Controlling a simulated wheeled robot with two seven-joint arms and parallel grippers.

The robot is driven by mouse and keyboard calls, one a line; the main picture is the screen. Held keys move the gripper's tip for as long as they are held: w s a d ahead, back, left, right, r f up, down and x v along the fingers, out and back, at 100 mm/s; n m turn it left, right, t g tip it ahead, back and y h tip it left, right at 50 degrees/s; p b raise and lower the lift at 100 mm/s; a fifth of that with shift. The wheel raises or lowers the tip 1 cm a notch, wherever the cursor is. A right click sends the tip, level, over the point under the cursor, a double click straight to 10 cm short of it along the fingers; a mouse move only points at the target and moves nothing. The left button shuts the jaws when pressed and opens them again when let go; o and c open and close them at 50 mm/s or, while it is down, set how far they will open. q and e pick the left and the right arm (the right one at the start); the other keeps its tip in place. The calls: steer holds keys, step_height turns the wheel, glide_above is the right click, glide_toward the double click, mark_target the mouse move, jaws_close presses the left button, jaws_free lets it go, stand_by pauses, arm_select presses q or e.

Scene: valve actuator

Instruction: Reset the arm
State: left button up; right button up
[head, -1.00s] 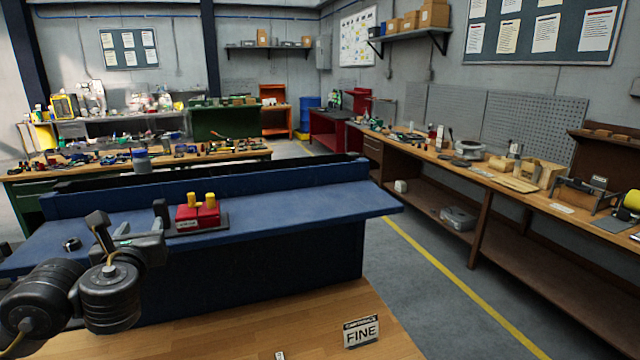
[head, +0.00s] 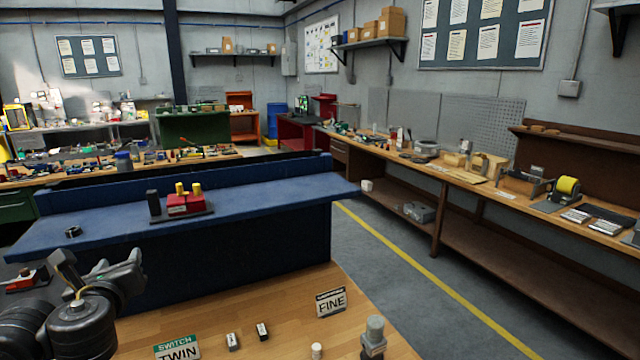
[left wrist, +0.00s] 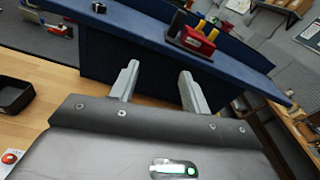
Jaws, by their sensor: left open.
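My left gripper (head: 98,268) is in the lower left of the head view, open and empty, in front of the blue bench. Its two fingers (left wrist: 158,85) stand apart in the left wrist view with nothing between them. A red device with two yellow knobs (head: 186,202) sits on a dark base on the blue bench top, beyond my gripper and apart from it. A black upright block stands at its left end. The red device also shows in the left wrist view (left wrist: 192,40). My right gripper is not in view.
The blue bench (head: 290,200) has a raised back. On the wooden table (head: 250,300) are a FINE sign (head: 331,302), a TWIN switch sign (head: 177,349), two small blocks and a grey post (head: 374,338). A black tray (left wrist: 14,94) shows in the left wrist view.

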arm_select(q)
steer(key=s+d+f+n+g+h, duration=0.1)
steer(key=s+d+f+n+g, duration=0.2)
steer(key=f, duration=0.5)
steer(key=s+d+f+n+g+h, duration=0.1)
steer(key=s+d+f+n+h, duration=0.15)
steer(key=f+n, duration=0.35)
steer(key=s+d+f+n+g+h, duration=0.15)
steer(key=s+d+f, duration=0.25)
steer(key=f, duration=0.5)
steer(key=s+d+f+n+g+h, duration=0.1)
steer(key=s+d+f+n+g, duration=0.15)
steer(key=s+f+n, duration=0.75)
steer(key=s+d+f+n+g+h, duration=0.1)
steer(key=s+f+n+g, duration=0.45)
steer(key=s, duration=0.65)
step_height(320, 180, down, 35)
steer(key=s+n+b, duration=0.1)
steer(key=s+b, duration=0.1)
steer(key=b, duration=0.7)
steer(key=s+a+f+b, duration=0.1)
steer(key=s+f+b, duration=0.1)
steer(key=s+f, duration=0.5)
steer(key=s+a+f+b, duration=0.1)
steer(key=s+f+b, duration=0.2)
steer(key=s+f, duration=0.5)
step_height(320, 180, down, 5)
steer(key=shift+s+a+f+g, duration=0.1)
steer(key=shift+s+a+g, duration=0.15)
steer(key=shift+g, duration=0.2)
